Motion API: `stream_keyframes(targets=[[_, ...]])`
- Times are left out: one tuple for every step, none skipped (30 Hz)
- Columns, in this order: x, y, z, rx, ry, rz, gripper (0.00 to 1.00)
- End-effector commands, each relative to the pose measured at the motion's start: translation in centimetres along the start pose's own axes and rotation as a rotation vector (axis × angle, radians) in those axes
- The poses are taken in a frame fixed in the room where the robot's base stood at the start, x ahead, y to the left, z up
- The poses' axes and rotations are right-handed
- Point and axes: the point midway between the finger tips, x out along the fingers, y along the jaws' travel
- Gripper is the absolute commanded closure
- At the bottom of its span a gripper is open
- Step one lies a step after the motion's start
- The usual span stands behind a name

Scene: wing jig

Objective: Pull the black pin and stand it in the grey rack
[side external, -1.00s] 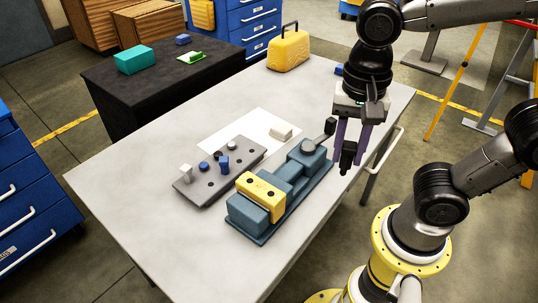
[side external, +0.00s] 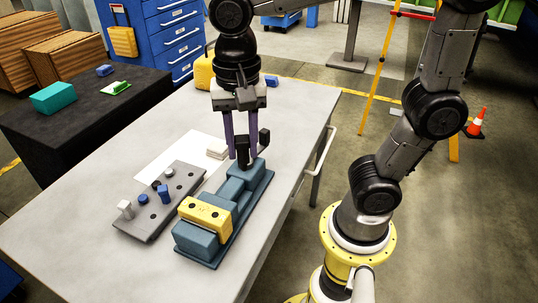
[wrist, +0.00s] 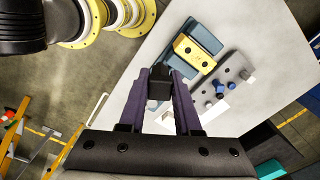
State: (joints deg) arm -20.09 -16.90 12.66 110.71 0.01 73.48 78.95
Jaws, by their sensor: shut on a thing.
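My gripper (side external: 242,153) points down over the right end of the teal jig (side external: 222,255). It is shut on a black pin (side external: 243,146), which sits between the purple fingers; its lower end hides part of the jig. In the wrist view the black pin (wrist: 159,84) is a dark block between the fingertips. I cannot tell whether it touches the jig. The grey rack (side external: 148,231) lies left of the jig and has several holes. A white peg (side external: 125,209), a blue peg (side external: 163,193) and other short pegs stand in it.
A yellow block (side external: 205,214) with two dark holes sits across the jig. A white sheet (side external: 180,155) lies behind the rack. The front left of the table (side external: 80,235) is clear.

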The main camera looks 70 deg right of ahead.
Motion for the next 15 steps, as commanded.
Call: stream_keyframes(targets=[[-0.2, -1.8, -0.8, -0.005, -0.001, 0.004, 1.0], [-0.3, -2.8, -1.2, -0.008, -0.001, 0.004, 1.0], [-0.3, -4.0, -1.7, -0.013, -0.001, 0.005, 1.0], [-0.3, -5.0, -2.2, -0.014, -0.001, 0.005, 1.0], [-0.3, -5.9, -2.7, -0.015, -0.001, 0.004, 1.0], [-0.1, -7.1, -3.4, -0.018, -0.001, 0.005, 1.0], [0.0, -8.0, -3.9, -0.017, -0.001, 0.005, 1.0], [0.2, -8.9, -4.4, -0.017, -0.001, 0.004, 1.0], [0.6, -10.1, -5.2, -0.017, -0.001, 0.005, 1.0], [0.9, -10.9, -5.8, -0.016, -0.001, 0.005, 1.0], [1.2, -11.7, -6.4, -0.013, -0.001, 0.006, 1.0], [1.8, -12.8, -7.3, -0.011, -0.002, 0.006, 1.0], [2.2, -13.6, -7.9, -0.009, -0.002, 0.006, 1.0], [2.7, -14.3, -8.6, -0.004, -0.002, 0.006, 1.0], [3.5, -15.3, -9.6, 0.001, -0.001, 0.005, 1.0]])
